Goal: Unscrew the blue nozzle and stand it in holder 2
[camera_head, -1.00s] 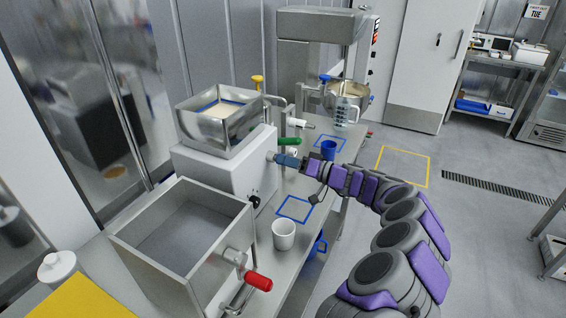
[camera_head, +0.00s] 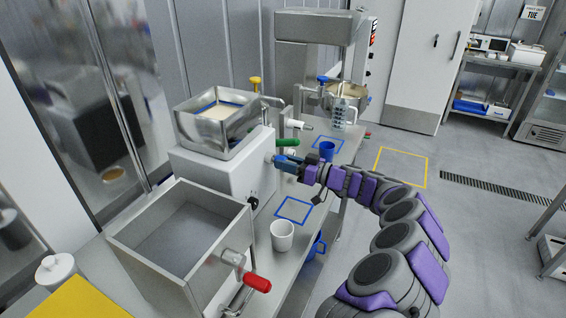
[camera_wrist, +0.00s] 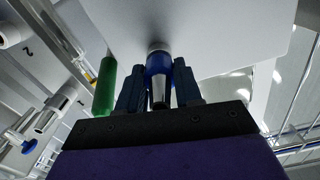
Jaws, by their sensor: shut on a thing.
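The blue nozzle (camera_wrist: 158,64) sits between my gripper's two dark blue fingers in the wrist view. Its wide blue collar meets the white machine body (camera_wrist: 215,25) and its metal tip points back toward my palm. My gripper (camera_wrist: 158,88) is shut on it. In the head view my gripper (camera_head: 284,160) is at the front of the white machine (camera_head: 225,165), under the metal hopper, and hides most of the nozzle. A mark "2" (camera_wrist: 28,50) shows on a pale surface at the left of the wrist view. I cannot tell whether the nozzle is still threaded.
A green handle (camera_head: 288,142) lies just above my gripper. A blue outlined square (camera_head: 294,208) on the table is clear. The floor to the right is open.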

